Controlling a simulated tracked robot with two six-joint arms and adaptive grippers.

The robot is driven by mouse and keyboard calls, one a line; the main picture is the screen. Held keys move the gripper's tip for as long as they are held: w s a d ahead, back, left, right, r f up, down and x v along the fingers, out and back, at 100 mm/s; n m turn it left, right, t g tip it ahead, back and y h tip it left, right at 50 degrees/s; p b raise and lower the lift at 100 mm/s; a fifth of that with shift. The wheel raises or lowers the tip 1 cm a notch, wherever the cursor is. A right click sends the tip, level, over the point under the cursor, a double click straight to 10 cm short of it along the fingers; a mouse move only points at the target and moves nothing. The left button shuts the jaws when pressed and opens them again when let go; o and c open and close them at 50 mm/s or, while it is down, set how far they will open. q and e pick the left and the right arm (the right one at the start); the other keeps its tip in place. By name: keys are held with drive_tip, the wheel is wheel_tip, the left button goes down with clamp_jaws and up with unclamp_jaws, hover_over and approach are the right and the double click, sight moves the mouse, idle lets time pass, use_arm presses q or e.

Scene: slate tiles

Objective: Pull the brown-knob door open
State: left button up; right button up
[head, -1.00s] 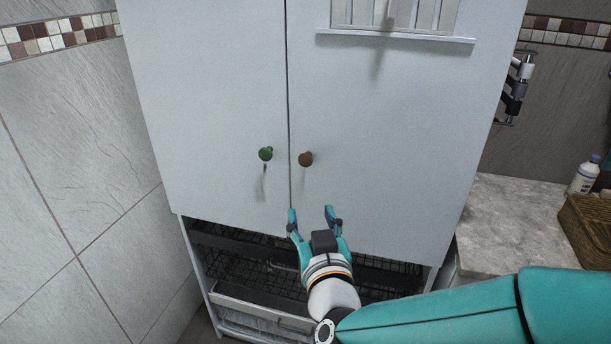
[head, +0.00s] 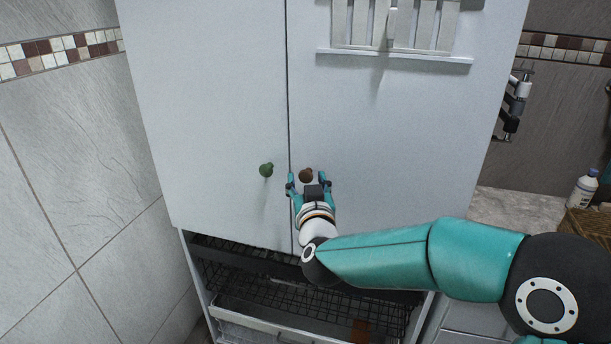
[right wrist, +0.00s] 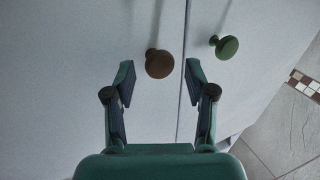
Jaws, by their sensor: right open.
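The brown knob (head: 306,175) is on the right-hand door (head: 390,130) of a pale cabinet, close to the seam between the doors. That door is shut. My right gripper (head: 307,177) is open, with its two fingers on either side of the knob in the head view. In the right wrist view the brown knob (right wrist: 159,63) lies just beyond the open fingertips (right wrist: 160,72), nearer the left finger. I cannot tell whether a finger touches it. The left gripper is not in view.
A green knob (head: 266,170) is on the left-hand door (head: 215,110), left of the seam. Wire baskets (head: 270,290) are under the doors. A pale rack (head: 400,55) hangs on the right door. A white bottle (head: 583,187) and wicker basket (head: 590,228) stand at right.

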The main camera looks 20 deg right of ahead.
drive_tip(key=shift+w+d, duration=0.2)
drive_tip(key=shift+w, duration=0.65)
drive_tip(key=shift+c, duration=0.2)
clamp_jaws()
drive_tip(key=shift+a, duration=0.1)
